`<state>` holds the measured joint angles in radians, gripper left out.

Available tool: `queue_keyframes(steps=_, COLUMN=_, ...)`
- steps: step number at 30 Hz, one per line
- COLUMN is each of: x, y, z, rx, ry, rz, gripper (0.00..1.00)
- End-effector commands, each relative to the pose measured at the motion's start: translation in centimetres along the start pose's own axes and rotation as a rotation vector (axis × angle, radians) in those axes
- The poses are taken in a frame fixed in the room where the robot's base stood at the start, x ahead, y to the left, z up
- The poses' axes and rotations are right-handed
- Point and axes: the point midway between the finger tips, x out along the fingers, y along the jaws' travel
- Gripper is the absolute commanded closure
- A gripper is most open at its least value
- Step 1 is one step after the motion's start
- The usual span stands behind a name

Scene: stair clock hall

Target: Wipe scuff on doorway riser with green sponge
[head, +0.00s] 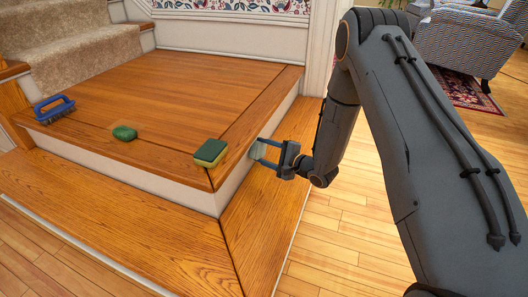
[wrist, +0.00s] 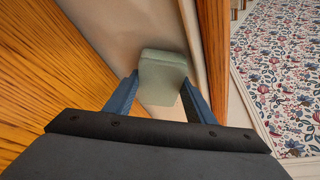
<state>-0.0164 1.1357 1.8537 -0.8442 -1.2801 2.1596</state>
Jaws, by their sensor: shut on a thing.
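My gripper (head: 268,153) is shut on a pale green sponge (head: 257,150), beside the white riser (head: 285,110) on the right side of the upper wooden step. In the wrist view the green sponge (wrist: 163,75) sits between the blue fingers of my gripper (wrist: 160,92). Its far end is at the pale riser face (wrist: 120,35); I cannot tell whether it touches or is slightly apart. No scuff shows in either view; the sponge and gripper hide part of the riser.
On the upper step (head: 160,85) lie a blue brush (head: 54,108), a dark green rounded object (head: 124,133) and a yellow-and-green scouring sponge (head: 210,152). Carpeted stairs (head: 75,50) rise at the back left. A patterned armchair (head: 468,40) stands back right. Floor at lower left is clear.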

Motion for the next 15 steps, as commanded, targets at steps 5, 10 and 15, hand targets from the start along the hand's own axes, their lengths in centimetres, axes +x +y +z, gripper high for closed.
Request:
queue_keyframes(steps=5, x=0.30, y=0.00, z=0.13, rx=0.000, ry=0.000, rz=0.000, gripper=0.68)
queue_keyframes(steps=10, x=0.52, y=0.00, z=0.21, rx=0.001, ry=0.001, rz=0.000, gripper=0.68)
queue_keyframes(steps=15, x=0.64, y=-0.17, z=-0.08, rx=0.000, ry=0.000, rz=-0.001, gripper=0.68)
